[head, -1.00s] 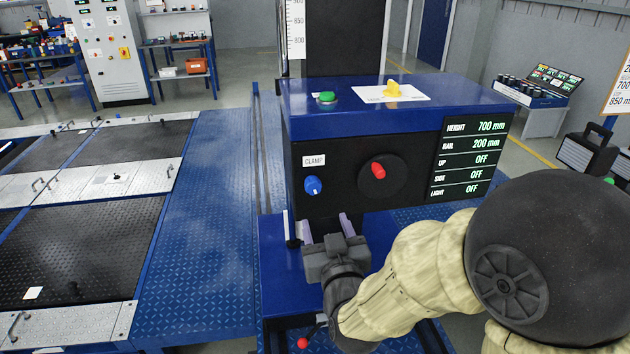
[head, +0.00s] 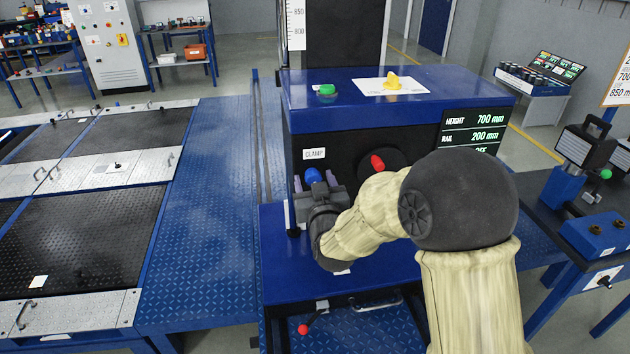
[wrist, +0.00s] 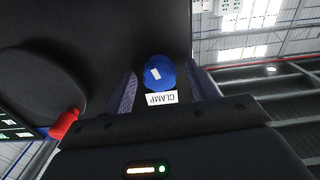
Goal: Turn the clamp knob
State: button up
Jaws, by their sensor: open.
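The blue clamp knob (head: 312,176) is on the dark front panel of the blue machine box, just below the white CLAMP label (head: 314,154). In the wrist view the knob (wrist: 160,73) shows a white mark and lies between the fingers, with the CLAMP label (wrist: 161,98) beside it. My gripper (head: 316,185) is open in front of the knob, one finger on each side of it. In the wrist view the gripper (wrist: 163,92) has a visible gap between each finger and the knob. Whether the fingertips reach past the knob's face I cannot tell.
A red knob (head: 377,162) on a black disc is to the right of the clamp knob, close to my arm. A green button (head: 327,90) and a yellow knob (head: 392,82) are on top of the box. The display (head: 474,134) is partly hidden by my arm.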

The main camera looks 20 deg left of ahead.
jog(key=c, duration=1)
jog(key=shift+f+b, duration=0.1)
jog(key=shift+b, duration=0.2)
jog(key=m+b, duration=0.4)
jog(key=shift+m+b, duration=0.3)
jog(key=o, duration=1)
